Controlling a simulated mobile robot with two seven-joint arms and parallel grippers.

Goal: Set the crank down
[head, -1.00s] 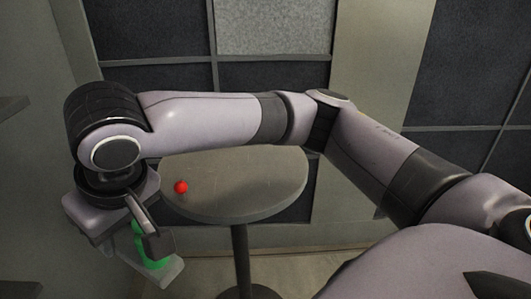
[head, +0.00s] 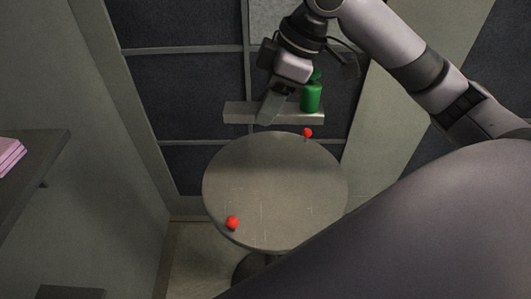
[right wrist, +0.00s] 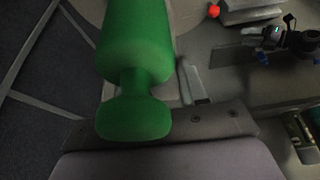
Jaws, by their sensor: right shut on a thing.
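The crank is a grey bar (head: 240,113) with a green upright handle (head: 311,97) at its right end. It is held level in the air at the back edge of the round table, seen from above. My right gripper (head: 312,85) is shut on the green handle, with one finger on each side. In the right wrist view the green handle (right wrist: 135,50) fills the upper middle, close to the gripper's base; the fingertips are hidden there. My left gripper is not in view.
The round grey table (head: 270,185) is mostly clear. A red ball (head: 233,222) is at its front left. Another red ball (head: 308,132) on a short stem shows just below the bar; I cannot tell what it stands on. A shelf with pink items (head: 10,155) is at the left.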

